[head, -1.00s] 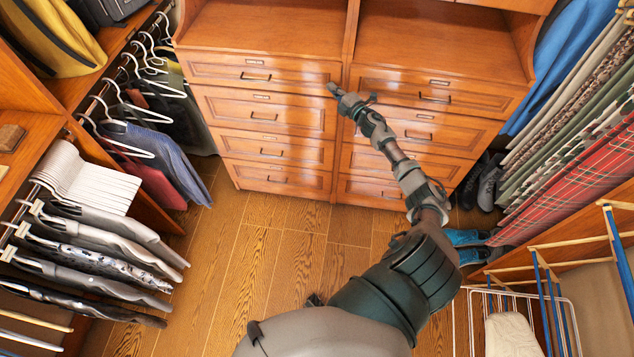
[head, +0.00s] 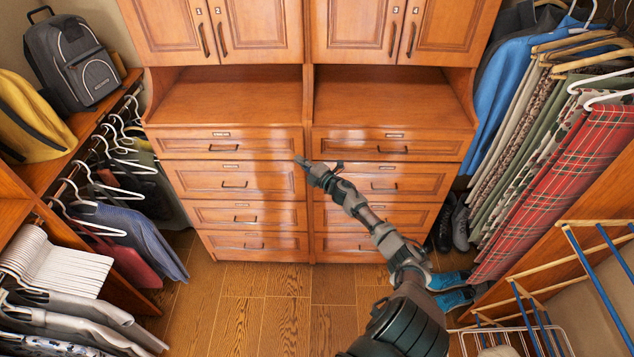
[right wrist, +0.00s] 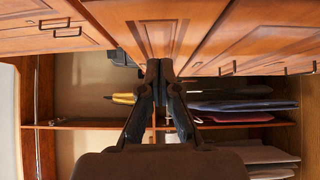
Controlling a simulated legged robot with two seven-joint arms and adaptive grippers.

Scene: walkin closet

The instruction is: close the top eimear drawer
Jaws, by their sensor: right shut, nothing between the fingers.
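The wooden dresser has two columns of drawers. The top left drawer (head: 270,146) and the top right drawer (head: 430,148) each carry a small label, too small to read, and a dark handle. Both fronts look about flush; a small gap cannot be told. My right gripper (head: 302,162) is shut and empty, in front of the left column near the central divider, around the lower edge of the top left drawer. Contact with the front cannot be told. In the right wrist view the shut fingers (right wrist: 160,66) point toward wooden fronts with handles. My left gripper is not in view.
Open shelf bays and upper cabinet doors (head: 255,30) are above the drawers. Hanging clothes line the left, and clothes with a plaid red cloth (head: 570,170) hang on the right. Shoes (head: 452,222) stand by the dresser's right side. The wooden floor (head: 260,310) is clear.

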